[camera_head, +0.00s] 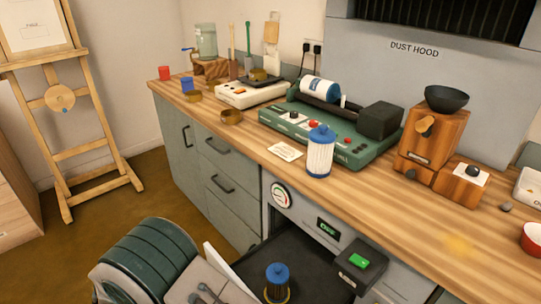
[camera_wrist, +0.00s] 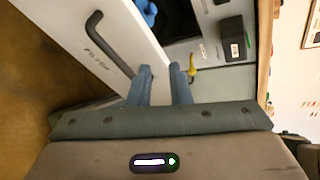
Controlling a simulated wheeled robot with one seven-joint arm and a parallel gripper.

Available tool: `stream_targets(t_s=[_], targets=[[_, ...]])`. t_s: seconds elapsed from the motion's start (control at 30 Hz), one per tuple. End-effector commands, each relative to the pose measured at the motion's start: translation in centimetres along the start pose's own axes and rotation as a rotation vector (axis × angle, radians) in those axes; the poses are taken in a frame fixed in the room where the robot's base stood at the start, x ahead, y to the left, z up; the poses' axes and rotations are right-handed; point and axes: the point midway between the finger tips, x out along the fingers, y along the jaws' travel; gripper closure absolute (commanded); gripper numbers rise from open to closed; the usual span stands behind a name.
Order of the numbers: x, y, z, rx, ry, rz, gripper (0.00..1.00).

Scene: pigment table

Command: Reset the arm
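In the head view my arm (camera_head: 150,262) is at the lower left, beside this door (camera_head: 228,268), and the fingers are not clearly visible. Behind the door is a dark compartment holding a blue-topped cartridge (camera_head: 277,275), whose blue part also shows in the wrist view (camera_wrist: 147,10).
A black box with a green button (camera_head: 359,262) juts out right of the compartment. The wooden counter (camera_head: 245,150) carries a white filter cartridge (camera_head: 320,152), a green roller machine (camera_head: 300,135) and a wooden grinder (camera_head: 432,140). An easel (camera_head: 75,110) stands left. Floor between is clear.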

Motion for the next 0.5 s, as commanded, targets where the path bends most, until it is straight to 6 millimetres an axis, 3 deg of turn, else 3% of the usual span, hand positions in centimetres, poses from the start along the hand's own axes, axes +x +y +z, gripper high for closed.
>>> stream_targets(t_s=[0.03,0.2,0.5], targets=[[0.9,-2.8,1.2,0.100,0.067,0.026,0.83],[3.8,-9.6,2.8,0.436,0.278,0.085,0.83],[8.5,-21.0,2.6,1.065,0.652,0.099,0.83]])
